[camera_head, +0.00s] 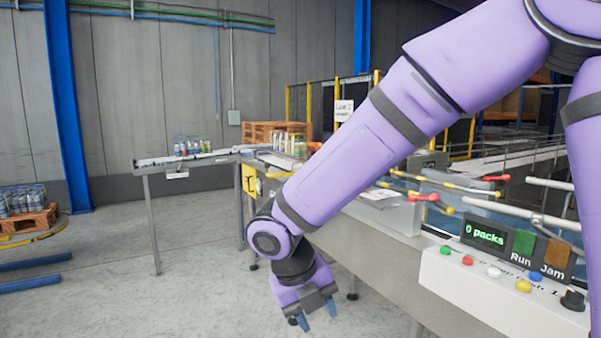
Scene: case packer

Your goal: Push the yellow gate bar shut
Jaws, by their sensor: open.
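My gripper (318,315) hangs at the lower middle of the head view, at the end of my purple arm. It points down over the grey floor, with its two bluish fingertips apart and nothing between them. It is in front of the machine's side, apart from it. Thin yellow bars show on the machine behind my arm, one of them a yellow bar (470,187) near a red handle. I cannot tell which of them is the gate bar, or whether it is open or shut. My arm hides part of the machine.
A control box (500,290) with coloured buttons stands at the lower right, under a display (485,235) reading "0 packs". A conveyor (190,158) carrying bottles runs to the left. A pallet of bottles (28,218) is at far left. The floor between is clear.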

